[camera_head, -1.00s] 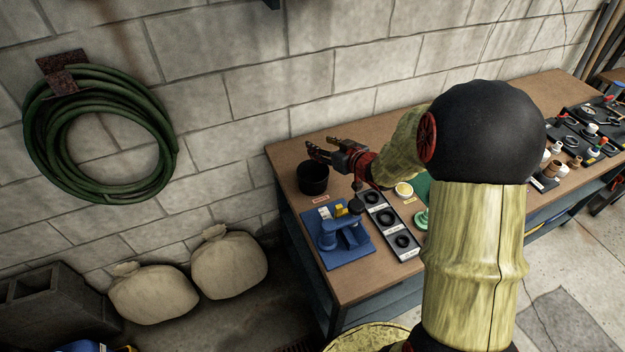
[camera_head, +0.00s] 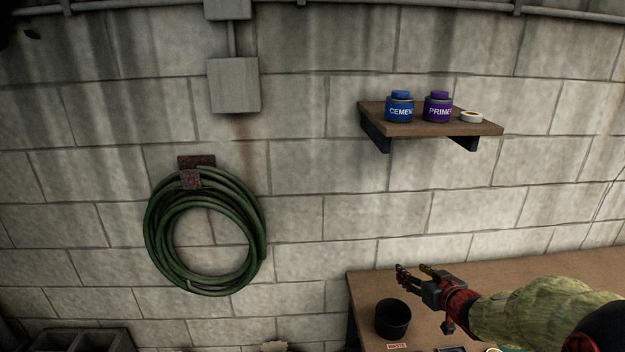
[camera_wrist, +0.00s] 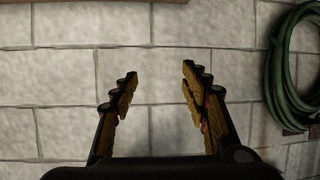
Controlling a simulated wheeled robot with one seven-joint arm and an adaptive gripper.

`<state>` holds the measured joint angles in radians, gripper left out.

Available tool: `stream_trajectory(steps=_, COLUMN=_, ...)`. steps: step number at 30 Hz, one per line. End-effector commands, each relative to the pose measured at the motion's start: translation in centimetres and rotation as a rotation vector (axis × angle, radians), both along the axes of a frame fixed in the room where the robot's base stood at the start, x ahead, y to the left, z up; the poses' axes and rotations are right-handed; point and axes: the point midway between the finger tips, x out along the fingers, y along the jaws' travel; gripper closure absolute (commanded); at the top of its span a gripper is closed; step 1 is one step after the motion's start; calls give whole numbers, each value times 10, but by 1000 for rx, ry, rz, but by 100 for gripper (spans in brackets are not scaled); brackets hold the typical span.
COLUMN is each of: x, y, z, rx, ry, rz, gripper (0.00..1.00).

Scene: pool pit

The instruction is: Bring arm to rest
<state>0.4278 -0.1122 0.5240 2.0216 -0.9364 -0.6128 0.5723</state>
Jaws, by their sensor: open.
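My gripper (camera_head: 413,270) is above the back left part of the wooden workbench (camera_head: 520,268), just behind and above a black round bin (camera_head: 393,319). Its fingers point left. In the wrist view my gripper (camera_wrist: 158,88) has its two fingers spread apart, with only the block wall between them. It is empty and touches nothing that I can see. My arm reaches in from the lower right of the head view.
A green hose coil (camera_head: 160,235) hangs on the block wall left of the bench; it also shows in the wrist view (camera_wrist: 281,75). A wall shelf (camera_head: 440,127) holds a blue cement can (camera_head: 399,108), a purple primer can (camera_head: 438,107) and a small roll (camera_head: 471,117).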

Motion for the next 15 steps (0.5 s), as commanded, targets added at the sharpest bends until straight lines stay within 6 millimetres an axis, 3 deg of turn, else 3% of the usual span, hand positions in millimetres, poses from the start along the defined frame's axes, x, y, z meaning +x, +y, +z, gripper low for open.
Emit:
stream_trajectory(steps=4, x=-19, y=-1, z=40, rx=-83, ry=34, rz=-106, gripper=54)
stream_trajectory(steps=8, x=-56, y=2, z=69, rx=-134, ry=107, rz=-209, gripper=54)
stream_trajectory(steps=15, x=-155, y=35, z=91, rx=-132, ry=296, rz=-303, gripper=54)
